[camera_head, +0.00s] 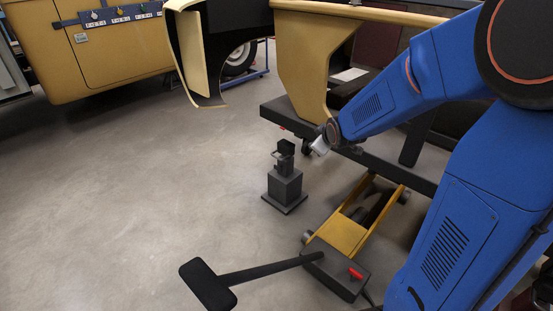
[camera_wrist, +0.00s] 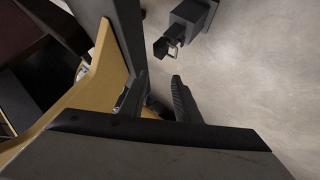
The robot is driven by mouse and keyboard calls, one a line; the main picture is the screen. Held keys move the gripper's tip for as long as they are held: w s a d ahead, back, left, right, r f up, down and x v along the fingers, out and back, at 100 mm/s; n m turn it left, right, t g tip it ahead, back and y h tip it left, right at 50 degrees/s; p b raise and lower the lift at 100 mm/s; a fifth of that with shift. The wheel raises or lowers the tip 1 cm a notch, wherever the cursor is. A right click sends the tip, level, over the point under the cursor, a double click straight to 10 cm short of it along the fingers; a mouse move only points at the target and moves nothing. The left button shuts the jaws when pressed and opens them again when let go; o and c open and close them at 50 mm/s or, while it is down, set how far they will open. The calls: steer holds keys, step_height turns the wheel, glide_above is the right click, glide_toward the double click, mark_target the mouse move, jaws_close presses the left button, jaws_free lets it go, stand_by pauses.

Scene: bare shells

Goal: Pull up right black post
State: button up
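A black post (camera_head: 285,150) with a cupped top rises from a dark square stand (camera_head: 285,186) on the floor in the head view. In the wrist view the post's top (camera_wrist: 164,46) shows at the upper middle, beside the stand's block (camera_wrist: 192,14). My gripper (camera_head: 320,146) is to the right of the post in the head view, apart from it. In the wrist view my gripper (camera_wrist: 156,97) has a gap between its fingers, with nothing held. The post lies beyond the fingertips. No second such post is clear in view.
A yellow floor jack (camera_head: 340,232) with a black handle (camera_head: 270,270) lies in front of the stand. A yellow car shell (camera_head: 310,55) with a dark sill is close behind my gripper. Another yellow shell (camera_head: 100,50) is at upper left. The floor left of the stand is clear.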

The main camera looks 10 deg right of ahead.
steer(key=w+f+n+t, duration=0.2)
steer(key=w+f+n, duration=0.1)
steer(key=w+f, duration=0.5)
steer(key=n+t+y, duration=0.4)
steer(key=n, duration=0.3)
glide_toward(276, 157)
steer(key=x, duration=1)
steer(key=shift+w+d+f, duration=0.1)
steer(key=shift+w+f, duration=0.1)
steer(key=shift+f, duration=0.05)
steer(key=shift+c, duration=0.2)
jaws_close()
